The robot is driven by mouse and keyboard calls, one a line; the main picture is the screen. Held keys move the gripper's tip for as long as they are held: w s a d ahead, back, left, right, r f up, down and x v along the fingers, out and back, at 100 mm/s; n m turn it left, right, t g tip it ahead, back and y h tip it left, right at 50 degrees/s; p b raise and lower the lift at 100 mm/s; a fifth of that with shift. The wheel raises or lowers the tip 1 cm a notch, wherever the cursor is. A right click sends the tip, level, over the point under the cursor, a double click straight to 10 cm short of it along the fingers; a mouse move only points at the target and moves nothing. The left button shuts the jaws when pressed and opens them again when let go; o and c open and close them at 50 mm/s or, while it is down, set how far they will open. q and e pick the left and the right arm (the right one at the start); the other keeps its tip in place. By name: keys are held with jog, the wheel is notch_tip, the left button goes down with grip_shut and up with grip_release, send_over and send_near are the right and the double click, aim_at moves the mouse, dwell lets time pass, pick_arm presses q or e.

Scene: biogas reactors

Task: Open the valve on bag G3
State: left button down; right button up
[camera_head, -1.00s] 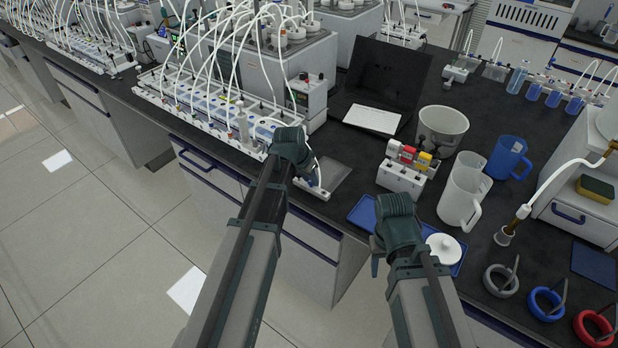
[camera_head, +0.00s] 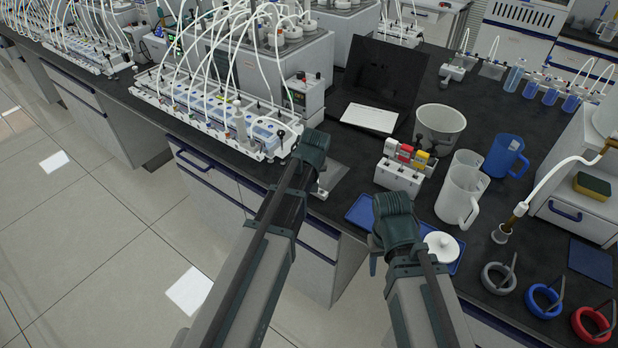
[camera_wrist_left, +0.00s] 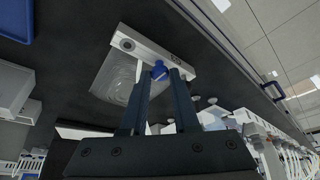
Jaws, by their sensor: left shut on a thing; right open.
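A clear flat bag (camera_wrist_left: 118,75) with a pale bar along one edge (camera_wrist_left: 150,46) lies on the dark bench in the left wrist view. A blue valve knob (camera_wrist_left: 160,69) sits by the bar. My left gripper (camera_wrist_left: 161,77) is shut on this knob, one finger on each side. In the head view the bag (camera_head: 346,181) shows beside my left wrist, which hides the knob and fingertips. I cannot read a G3 label. My right gripper (camera_head: 374,262) is open and empty, pointing down by the blue tray (camera_head: 361,211).
A long white multi-channel unit with tubes (camera_head: 215,110) stands to the left.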

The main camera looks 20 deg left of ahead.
pick_arm(q)
jog(key=shift+n, duration=0.3)
dwell(0.4)
jog(key=c, duration=0.7)
grip_release()
jog(key=shift+o, duration=0.2)
jog(key=p+v, duration=1.3)
jog(key=v, duration=0.1)
jog(key=shift+w+d+f, duration=0.1)
jog(key=shift+w, duration=0.05)
